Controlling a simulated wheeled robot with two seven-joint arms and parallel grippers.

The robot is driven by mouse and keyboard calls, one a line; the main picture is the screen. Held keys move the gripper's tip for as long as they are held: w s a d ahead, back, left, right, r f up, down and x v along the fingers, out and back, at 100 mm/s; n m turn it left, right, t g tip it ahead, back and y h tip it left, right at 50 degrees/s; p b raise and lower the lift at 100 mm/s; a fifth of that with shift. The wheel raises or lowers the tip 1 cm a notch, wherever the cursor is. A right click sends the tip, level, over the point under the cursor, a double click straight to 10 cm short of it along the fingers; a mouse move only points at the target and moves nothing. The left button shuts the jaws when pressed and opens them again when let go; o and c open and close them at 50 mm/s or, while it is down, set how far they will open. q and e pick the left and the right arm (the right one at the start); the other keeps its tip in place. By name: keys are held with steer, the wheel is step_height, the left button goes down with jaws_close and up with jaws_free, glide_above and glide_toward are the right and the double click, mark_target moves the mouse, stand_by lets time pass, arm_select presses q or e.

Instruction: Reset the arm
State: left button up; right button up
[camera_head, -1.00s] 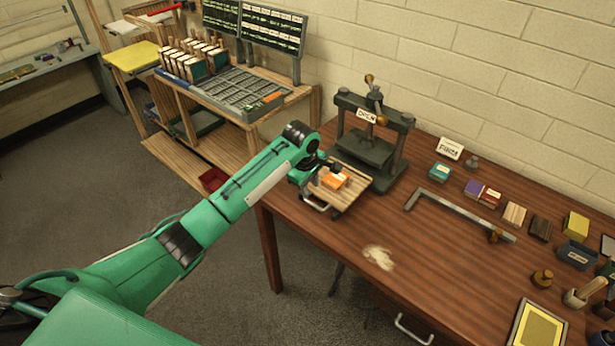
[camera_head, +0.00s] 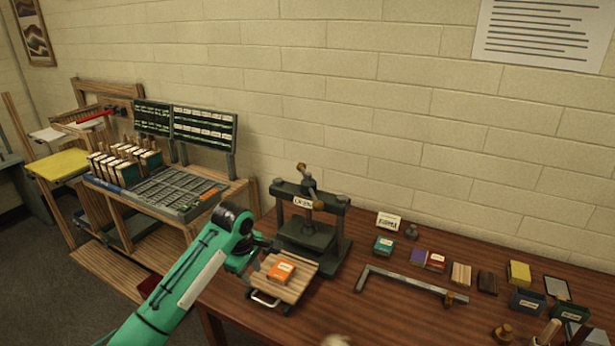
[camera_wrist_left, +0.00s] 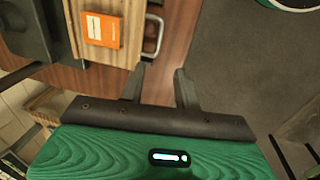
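My left gripper (camera_head: 264,248) is at the end of the green arm, close to the left edge of a slatted wooden board on the brown table. In the left wrist view its two dark fingers (camera_wrist_left: 160,76) are spread apart with nothing between them. An orange box (camera_head: 281,272) lies on the wooden board (camera_head: 294,290); it also shows in the left wrist view (camera_wrist_left: 102,30), beyond the fingers. In the head view the fingers are small and partly hidden by the wrist. My right gripper is in neither view.
A dark press (camera_head: 309,232) stands just behind the board. A metal angle bar (camera_head: 410,287) and several small boxes and blocks lie to the right. A bench with a type case (camera_head: 165,190) stands at the left. Grey floor shows left of the table (camera_head: 400,325).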

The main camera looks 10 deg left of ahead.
arm_select(q)
steer(key=s+d+f+m+t+h, duration=0.15)
steer(key=s+f+m, duration=0.35)
steer(key=s, duration=0.5)
steer(key=s+d+f+m+g+y, duration=0.1)
steer(key=s+d+f+m, duration=0.25)
steer(key=s+f, duration=0.45)
steer(key=s+a+r+m+t, duration=0.1)
steer(key=s+a+r+m, duration=0.2)
steer(key=s, duration=0.8)
steer(key=s+a+m, duration=0.2)
steer(key=s+m, duration=0.3)
steer(key=s, duration=0.6)
step_height(320, 180, down, 29)
steer(key=s+a+f+g, duration=0.1)
steer(key=s+f, duration=0.8)
steer(key=f, duration=0.2)
steer(key=s+a+f+g+y, duration=0.1)
steer(key=s+a+f, duration=0.1)
steer(key=s+f, duration=0.8)
steer(key=shift+s+a+f+b, duration=0.15)
steer(key=shift+a+f+b, duration=0.15)
steer(key=shift+f, duration=0.35)
